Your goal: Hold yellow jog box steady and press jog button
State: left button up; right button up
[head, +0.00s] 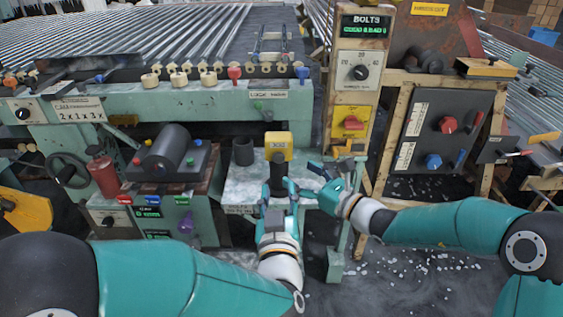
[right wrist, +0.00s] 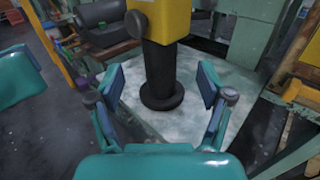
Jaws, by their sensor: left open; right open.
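The yellow jog box (head: 278,146) sits on top of a black post above a pale, worn shelf, in the middle of the head view. In the right wrist view the lower part of the yellow box (right wrist: 166,18) shows at the top, with a dark round knob on its left side, above the black post (right wrist: 161,75). My left gripper (head: 279,186) is open, just below and in front of the box, around or before the post; I cannot tell which. My right gripper (head: 318,178) is open to the right of the post; its fingers (right wrist: 160,90) show apart, with the post beyond and between them.
The pale shelf (head: 240,190) has a dark cylinder (head: 243,151) on it, left of the post. A black roller (head: 168,152) lies farther left. A wooden-framed control post with a red switch (head: 352,122) stands to the right. White scraps lie on the dark floor.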

aim_at(286, 165)
jog(key=x, duration=0.7)
jog(key=shift+w+a, duration=0.3)
grip_shut()
pick_arm(q)
grip_shut()
dwell(1.1)
